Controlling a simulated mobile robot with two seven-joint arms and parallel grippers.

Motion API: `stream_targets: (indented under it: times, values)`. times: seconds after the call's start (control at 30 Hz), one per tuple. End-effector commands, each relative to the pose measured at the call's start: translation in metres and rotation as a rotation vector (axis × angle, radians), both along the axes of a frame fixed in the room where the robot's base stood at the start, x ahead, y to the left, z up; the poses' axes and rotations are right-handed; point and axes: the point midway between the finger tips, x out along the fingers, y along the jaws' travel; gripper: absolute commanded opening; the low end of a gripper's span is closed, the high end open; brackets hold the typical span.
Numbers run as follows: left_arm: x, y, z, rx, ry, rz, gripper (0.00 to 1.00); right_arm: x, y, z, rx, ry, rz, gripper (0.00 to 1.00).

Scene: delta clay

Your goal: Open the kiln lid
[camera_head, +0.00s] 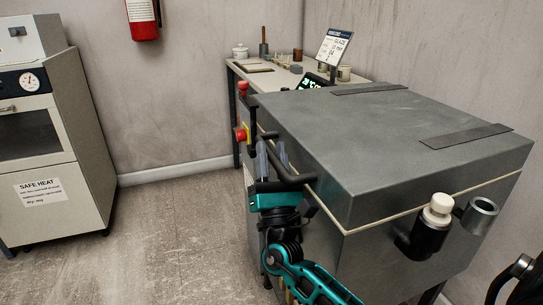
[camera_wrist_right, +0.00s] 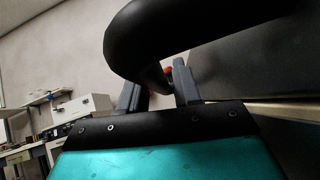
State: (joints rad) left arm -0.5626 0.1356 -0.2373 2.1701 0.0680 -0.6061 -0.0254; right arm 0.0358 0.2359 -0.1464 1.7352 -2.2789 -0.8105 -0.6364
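The grey kiln lid (camera_head: 390,140) lies flat and closed on the kiln body (camera_head: 400,245), with a pale seam between them. A black bar handle (camera_head: 290,177) runs along the lid's left front side; it looms large in the right wrist view (camera_wrist_right: 190,30). My right gripper (camera_head: 271,152) is at this handle, fingers pointing up. In the right wrist view its two fingers (camera_wrist_right: 158,85) stand apart, and the handle curves across just beyond them. Part of the bar seems to lie between the fingers, but I cannot tell whether they touch it. My left gripper is out of view.
A table (camera_head: 275,75) with pots and a sign (camera_head: 334,47) stands behind the kiln. A red knob (camera_head: 241,134) is on the kiln's left side. A black-and-white cylinder (camera_head: 435,220) juts from its front. A cream cabinet (camera_head: 50,190) stands left; the floor between is clear.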

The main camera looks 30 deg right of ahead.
Motion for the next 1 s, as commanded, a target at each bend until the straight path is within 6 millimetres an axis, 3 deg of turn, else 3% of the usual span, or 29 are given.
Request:
stream_targets:
  times: [0.33, 0.77, 1.0]
  values:
    - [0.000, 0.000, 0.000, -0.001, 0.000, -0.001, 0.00, 0.000, 0.000, 0.000, 0.000, 0.000, 0.000, 0.00]
    - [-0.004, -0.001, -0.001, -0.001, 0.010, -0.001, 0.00, 0.000, 0.000, 0.002, 0.003, -0.001, 0.000, 0.00]
    - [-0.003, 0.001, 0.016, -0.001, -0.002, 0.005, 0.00, 0.010, 0.001, 0.034, 0.048, -0.016, 0.001, 0.00]
